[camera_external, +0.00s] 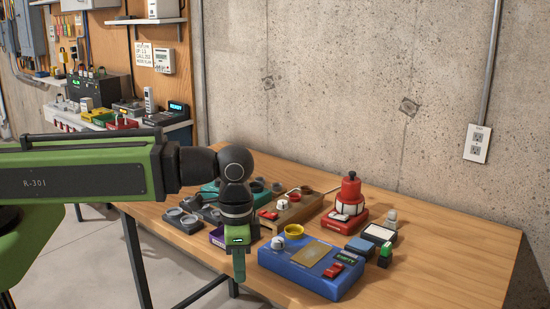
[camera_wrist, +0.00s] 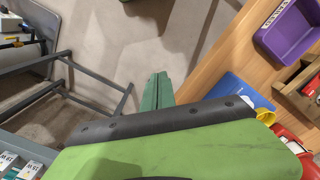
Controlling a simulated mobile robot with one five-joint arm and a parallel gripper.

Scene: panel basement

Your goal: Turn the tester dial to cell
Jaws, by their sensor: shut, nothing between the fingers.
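A blue box (camera_external: 300,270), seemingly the tester, sits near the front edge of the wooden table (camera_external: 455,272). It has a white knob (camera_external: 278,243) at its left end, a yellow ring (camera_external: 294,231), a tan plate, a red switch and a small lit display. The knob's labels are too small to read. My gripper (camera_external: 239,277) points down, shut and empty, just left of the box and apart from the knob. In the wrist view, my gripper (camera_wrist: 158,80) shows over the floor beside the table edge.
A purple tray (camera_wrist: 285,35) lies behind my gripper. Grey holders (camera_external: 184,220), a brown box (camera_external: 298,209) and a red device (camera_external: 345,218) crowd the table behind the blue box. Small blocks (camera_external: 385,254) stand at its right. The table's right end is clear.

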